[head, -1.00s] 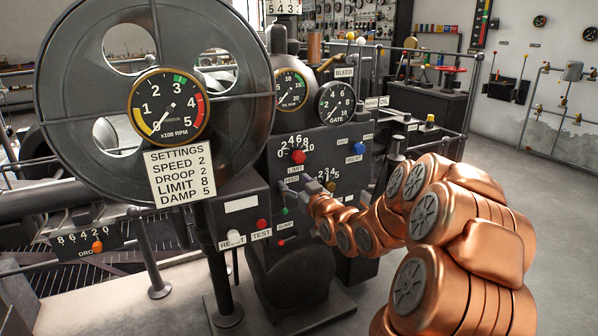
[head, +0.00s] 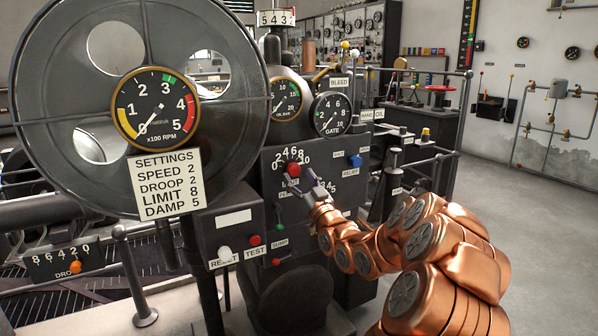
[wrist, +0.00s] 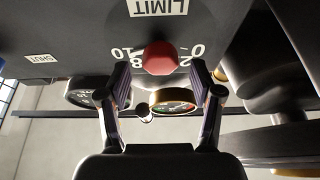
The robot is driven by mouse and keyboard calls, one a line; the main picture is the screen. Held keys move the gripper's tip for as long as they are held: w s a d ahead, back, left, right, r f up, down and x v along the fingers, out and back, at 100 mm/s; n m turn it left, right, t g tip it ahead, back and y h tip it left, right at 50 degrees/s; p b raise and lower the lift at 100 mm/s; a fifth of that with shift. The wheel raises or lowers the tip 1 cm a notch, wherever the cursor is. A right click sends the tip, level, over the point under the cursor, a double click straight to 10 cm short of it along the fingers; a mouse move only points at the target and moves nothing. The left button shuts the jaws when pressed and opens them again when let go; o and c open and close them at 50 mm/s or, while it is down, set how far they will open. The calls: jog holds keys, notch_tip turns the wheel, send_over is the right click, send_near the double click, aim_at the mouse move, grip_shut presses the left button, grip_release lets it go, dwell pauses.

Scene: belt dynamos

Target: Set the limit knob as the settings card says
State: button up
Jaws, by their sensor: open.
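The settings card (head: 167,184) reads SPEED 2, DROOP 2, LIMIT 8, DAMP 5. The red limit knob (head: 293,170) sits on the dark panel (head: 268,165) below an arc of numbers running up to 10. Its pointer setting cannot be made out. My gripper (head: 313,184) is open, just below and right of the knob in the head view. In the wrist view the scene is upside down. There the red knob (wrist: 159,58) shows between and beyond the open fingers (wrist: 160,74), with nothing held. The LIMIT label (wrist: 159,6) is at the top.
A blue knob (head: 354,160) is right of the limit knob. A green-tipped lever (head: 280,227), a red TEST button (head: 255,240) and a white RESET knob (head: 224,254) lie lower left. The large wheel (head: 235,100) stands left. Open floor (head: 540,220) lies right.

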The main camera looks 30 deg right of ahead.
aim_at(293, 169)
jog(key=shift+x, duration=1.35)
jog(key=shift+a+f, duration=0.1)
jog(key=c, duration=1.1)
